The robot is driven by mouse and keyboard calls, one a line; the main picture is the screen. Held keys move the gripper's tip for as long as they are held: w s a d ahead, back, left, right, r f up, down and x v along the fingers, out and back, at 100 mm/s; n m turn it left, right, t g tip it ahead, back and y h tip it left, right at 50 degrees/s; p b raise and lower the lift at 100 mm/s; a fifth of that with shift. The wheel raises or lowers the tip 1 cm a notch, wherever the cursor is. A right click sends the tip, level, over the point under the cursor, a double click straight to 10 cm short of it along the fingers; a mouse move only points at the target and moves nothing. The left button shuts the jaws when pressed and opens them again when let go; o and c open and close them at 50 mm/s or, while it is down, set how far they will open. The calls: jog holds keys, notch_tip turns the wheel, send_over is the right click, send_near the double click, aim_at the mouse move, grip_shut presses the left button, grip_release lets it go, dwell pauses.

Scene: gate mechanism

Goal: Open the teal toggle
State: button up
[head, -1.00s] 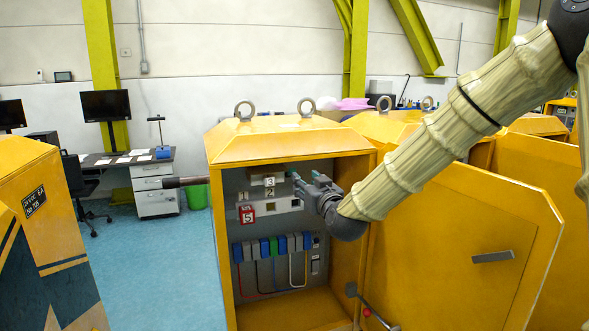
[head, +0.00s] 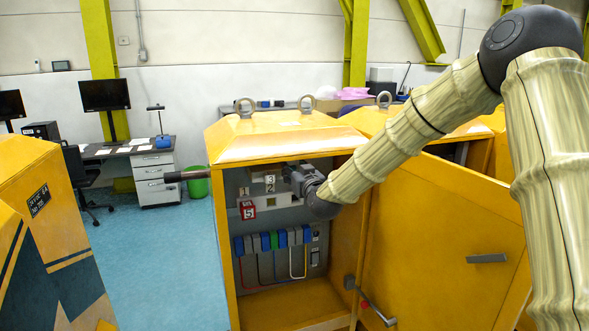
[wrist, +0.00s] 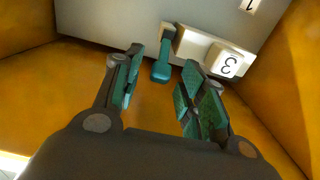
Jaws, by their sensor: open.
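The teal toggle (wrist: 161,68) sticks out from the grey panel in the wrist view, beside a pale block. My gripper (wrist: 161,82) is open, with one teal-padded finger on each side of the toggle's line. The toggle shows between the fingertips; I cannot tell whether either finger touches it. In the head view my gripper (head: 297,178) is inside the open yellow cabinet (head: 270,148), at the upper right of its panel. It hides the toggle there.
Blue, grey and green switches (head: 273,241) with wires line the lower panel. The cabinet's side walls are close around my gripper. The open door (head: 440,235) stands at right.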

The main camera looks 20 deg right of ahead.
jog(key=shift+c, duration=0.2)
grip_shut()
